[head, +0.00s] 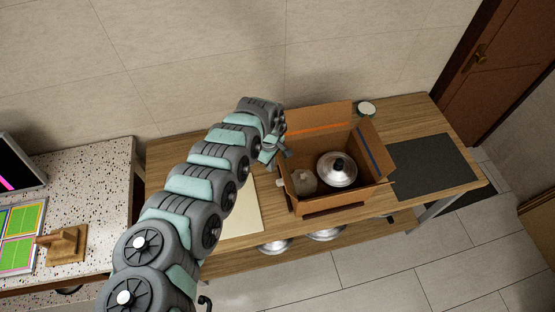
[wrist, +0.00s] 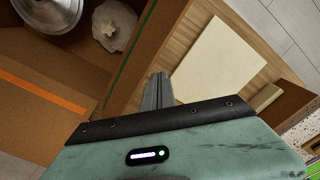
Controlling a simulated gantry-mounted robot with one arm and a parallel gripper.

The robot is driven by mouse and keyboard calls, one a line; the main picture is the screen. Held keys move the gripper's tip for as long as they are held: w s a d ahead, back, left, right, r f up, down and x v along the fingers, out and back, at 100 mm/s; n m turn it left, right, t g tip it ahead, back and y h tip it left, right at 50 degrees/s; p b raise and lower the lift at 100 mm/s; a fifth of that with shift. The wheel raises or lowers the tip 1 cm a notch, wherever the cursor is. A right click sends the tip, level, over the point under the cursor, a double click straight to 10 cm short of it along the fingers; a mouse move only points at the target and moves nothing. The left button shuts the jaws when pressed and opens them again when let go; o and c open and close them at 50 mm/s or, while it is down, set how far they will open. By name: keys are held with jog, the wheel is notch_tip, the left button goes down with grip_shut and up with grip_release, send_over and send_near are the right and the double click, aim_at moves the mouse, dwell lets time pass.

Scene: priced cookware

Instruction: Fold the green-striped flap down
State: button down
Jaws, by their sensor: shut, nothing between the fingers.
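An open cardboard box (head: 334,206) stands on the wooden table. Its green-striped flap (wrist: 141,60) is on the box's left side, and the thin green line runs along it in the wrist view. The flap stands up, seen at a steep angle; in the head view my gripper partly hides it. My gripper (head: 279,157) is shut and empty at the box's left side. In the wrist view its fingertips (wrist: 158,78) are close beside the flap, on the outer side over the table. I cannot tell whether they touch it.
A lidded metal pot (head: 337,171) and a pale lumpy item (head: 304,182) sit in the box. The orange-striped back flap (head: 318,118) and blue-striped right flap (head: 378,148) stand up. A cream board (head: 243,208) lies left of the box, a dark mat (head: 433,164) right.

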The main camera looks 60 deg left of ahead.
aim_at(279, 161)
jog(key=shift+w+d+r, duration=0.2)
jog(key=shift+w+r, duration=0.25)
jog(key=shift+w, duration=0.35)
jog(key=shift+w+d+r, duration=0.2)
jog(key=shift+w+r, duration=0.2)
jog(key=shift+w, duration=0.35)
jog(key=shift+w+d+r+b, duration=0.15)
jog(key=shift+w+d+r, duration=0.05)
jog(key=shift+w, duration=0.5)
jog(key=shift+w+d+r+b, duration=0.15)
jog(key=shift+w+r, duration=0.05)
jog(key=shift+w, duration=0.45)
